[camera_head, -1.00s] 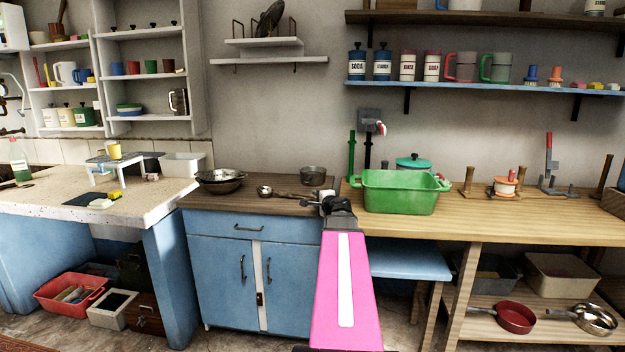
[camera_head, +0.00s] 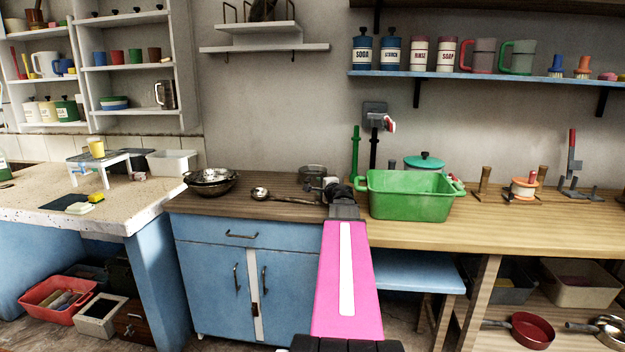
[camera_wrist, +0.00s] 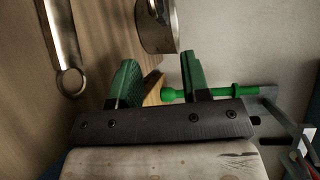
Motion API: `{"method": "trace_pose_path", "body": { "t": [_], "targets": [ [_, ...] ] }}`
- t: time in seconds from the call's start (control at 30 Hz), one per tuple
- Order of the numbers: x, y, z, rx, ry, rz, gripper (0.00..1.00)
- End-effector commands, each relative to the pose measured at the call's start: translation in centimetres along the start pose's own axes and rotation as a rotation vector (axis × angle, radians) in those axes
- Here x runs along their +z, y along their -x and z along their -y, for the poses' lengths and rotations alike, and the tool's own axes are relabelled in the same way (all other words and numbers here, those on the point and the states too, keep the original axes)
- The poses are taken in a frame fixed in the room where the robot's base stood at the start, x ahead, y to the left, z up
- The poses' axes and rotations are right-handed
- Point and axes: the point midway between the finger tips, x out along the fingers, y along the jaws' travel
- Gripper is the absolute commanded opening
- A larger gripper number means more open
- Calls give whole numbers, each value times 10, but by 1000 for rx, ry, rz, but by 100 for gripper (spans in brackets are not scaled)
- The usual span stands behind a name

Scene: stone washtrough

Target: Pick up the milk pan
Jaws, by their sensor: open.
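A small grey metal pan (camera_head: 312,172), which looks like the milk pan, stands at the back of the dark wooden counter. In the wrist view a round metal vessel that looks like this pan (camera_wrist: 158,28) shows at the top edge, partly cut off. My gripper (camera_wrist: 160,76) has its two green fingers apart, with nothing between them. It is beside the pan, not touching it as far as I can see. In the head view my wrist (camera_head: 340,203) hides the fingers and part of the counter near the pan.
A metal ladle (camera_head: 285,198) lies in front of the pan; its handle (camera_wrist: 62,45) shows in the wrist view. Stacked bowls (camera_head: 211,181) stand left. A green upright post (camera_head: 355,152) stands behind.

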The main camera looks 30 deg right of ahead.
Motion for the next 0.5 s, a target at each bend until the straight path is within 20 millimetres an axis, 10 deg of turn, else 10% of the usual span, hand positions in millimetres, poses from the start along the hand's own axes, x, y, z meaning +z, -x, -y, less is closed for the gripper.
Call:
{"method": "trace_pose_path", "body": {
  "t": [0.5],
  "targets": [
    [1,-57,3,0,0,0,43]
  ]
}}
